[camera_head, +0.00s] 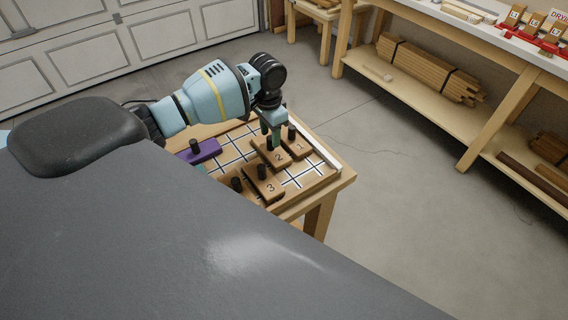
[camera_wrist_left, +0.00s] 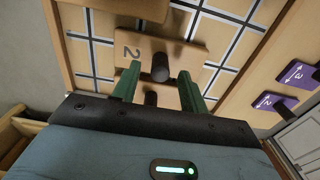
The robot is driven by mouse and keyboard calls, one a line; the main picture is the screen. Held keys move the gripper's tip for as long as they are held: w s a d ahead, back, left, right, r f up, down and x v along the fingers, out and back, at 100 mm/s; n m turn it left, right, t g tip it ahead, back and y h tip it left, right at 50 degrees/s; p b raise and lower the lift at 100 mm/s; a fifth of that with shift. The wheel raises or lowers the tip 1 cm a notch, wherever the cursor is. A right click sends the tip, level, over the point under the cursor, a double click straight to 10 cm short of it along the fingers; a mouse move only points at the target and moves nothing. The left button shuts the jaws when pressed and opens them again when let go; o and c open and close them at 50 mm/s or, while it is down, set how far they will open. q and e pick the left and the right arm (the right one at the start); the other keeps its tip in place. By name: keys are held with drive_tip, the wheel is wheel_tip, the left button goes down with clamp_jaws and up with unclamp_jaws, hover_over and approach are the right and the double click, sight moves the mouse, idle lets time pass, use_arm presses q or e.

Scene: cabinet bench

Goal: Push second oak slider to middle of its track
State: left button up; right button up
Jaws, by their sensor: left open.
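The second oak slider, a wooden block marked 2 (camera_head: 279,157), sits on the gridded track board (camera_head: 321,187). It also shows in the left wrist view (camera_wrist_left: 190,52), with a black knob (camera_wrist_left: 160,67) standing on it. My left gripper (camera_head: 270,139) is over this slider, pointing down. In the left wrist view its green fingers (camera_wrist_left: 159,89) are apart, one on each side of the knob line. I cannot tell whether they touch the knob. The oak slider marked 1 (camera_head: 299,149) lies beside it, and the one marked 3 (camera_head: 271,188) lies nearer the front. My right gripper is out of view.
A purple slider (camera_head: 207,149) with a black knob is at the board's left. Purple number plates (camera_wrist_left: 297,74) show at the right of the wrist view. A shelf bench (camera_head: 500,70) with timber stands at the back right. The floor between is clear.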

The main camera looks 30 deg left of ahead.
sight(270, 137)
use_arm(q)
drive_tip(key=shift+r+p, duration=0.4)
drive_tip(key=shift+r, duration=1.8)
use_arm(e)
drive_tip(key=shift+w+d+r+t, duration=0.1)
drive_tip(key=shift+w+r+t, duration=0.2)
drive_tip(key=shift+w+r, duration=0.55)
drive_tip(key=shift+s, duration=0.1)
